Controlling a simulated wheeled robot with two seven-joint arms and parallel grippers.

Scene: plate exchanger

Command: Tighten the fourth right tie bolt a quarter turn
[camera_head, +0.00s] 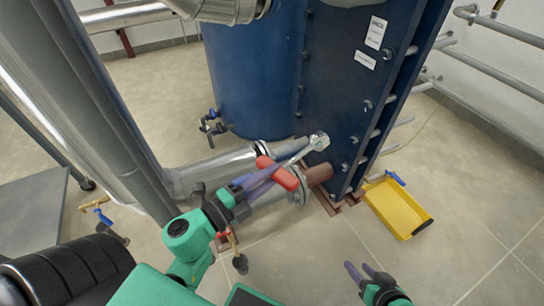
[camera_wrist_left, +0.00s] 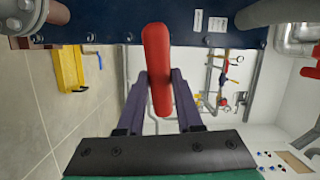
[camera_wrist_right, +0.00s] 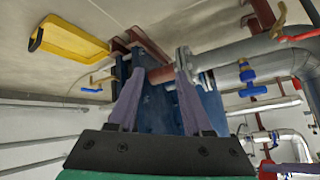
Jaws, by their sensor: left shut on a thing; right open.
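The blue plate exchanger (camera_head: 340,75) stands upright. Tie bolts run down the right side of its front plate; a lower bolt end (camera_head: 345,167) is near the bottom. My left gripper (camera_head: 272,177) is shut on the red handle (camera_wrist_left: 157,70) of a tool. The tool's silver head (camera_head: 319,140) appears in front of the plate's lower left, apart from the right bolts in the picture. The left wrist view hides the head. My right gripper (camera_head: 359,270) is open and empty, low in front of the exchanger; its spread fingers also show in the right wrist view (camera_wrist_right: 157,85).
A yellow tray (camera_head: 412,229) lies on the floor right of the exchanger, with a blue item (camera_head: 396,178) at its far end. A silver pipe (camera_head: 215,170) and brown pipe stub (camera_head: 319,173) meet the exchanger low at left.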

